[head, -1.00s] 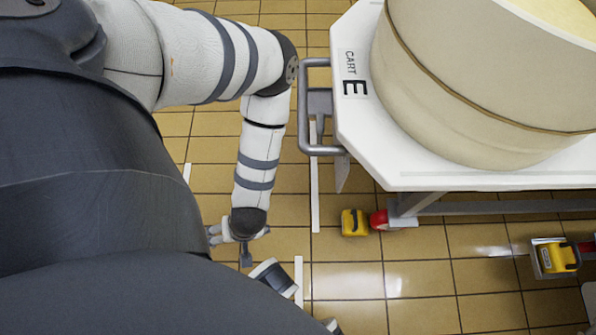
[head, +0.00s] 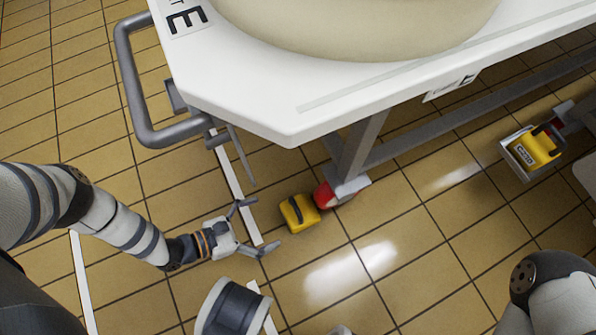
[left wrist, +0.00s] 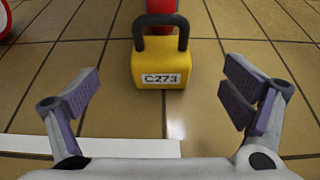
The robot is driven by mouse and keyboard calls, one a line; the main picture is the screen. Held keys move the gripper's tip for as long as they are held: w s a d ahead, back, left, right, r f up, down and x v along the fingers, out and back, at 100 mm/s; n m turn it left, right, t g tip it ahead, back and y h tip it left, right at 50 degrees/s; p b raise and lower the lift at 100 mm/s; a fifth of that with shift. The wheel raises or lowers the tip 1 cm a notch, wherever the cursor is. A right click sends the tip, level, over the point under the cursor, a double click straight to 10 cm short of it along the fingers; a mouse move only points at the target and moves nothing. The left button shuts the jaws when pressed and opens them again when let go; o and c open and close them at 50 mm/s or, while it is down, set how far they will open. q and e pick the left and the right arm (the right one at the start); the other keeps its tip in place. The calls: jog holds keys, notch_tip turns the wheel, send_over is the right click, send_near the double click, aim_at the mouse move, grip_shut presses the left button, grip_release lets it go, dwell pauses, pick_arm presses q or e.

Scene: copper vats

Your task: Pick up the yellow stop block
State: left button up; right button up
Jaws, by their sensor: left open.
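The yellow stop block (head: 299,213) sits on the tiled floor against the red wheel (head: 325,195) of the cart. It has a dark handle on top. In the left wrist view the yellow stop block (left wrist: 162,66) stands upright ahead, its plate reading C273. My left gripper (head: 256,228) is open and empty, low over the floor, its fingers pointing at the block from the left. In the left wrist view its fingers (left wrist: 165,95) are spread wide, with the block beyond them, apart. My right gripper cannot be made out.
The white cart (head: 300,110) marked E carries a large pale round vat (head: 360,25). Its grey handle (head: 135,90) sticks out at left, above the floor. Another yellow block (head: 535,150) sits in a metal holder at right. White lines (head: 235,190) mark the floor.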

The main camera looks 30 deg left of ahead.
aim_at(299, 212)
pick_arm(q)
jog(key=b+x, duration=0.1)
jog(key=x, duration=0.5)
jog(key=shift+b, duration=0.35)
jog(key=b+x, duration=0.2)
jog(key=x, duration=0.3)
jog(key=shift+f+b, duration=0.1)
jog(key=shift+b, duration=0.2)
jog(key=shift+d, duration=0.1)
jog(key=c, duration=1.7)
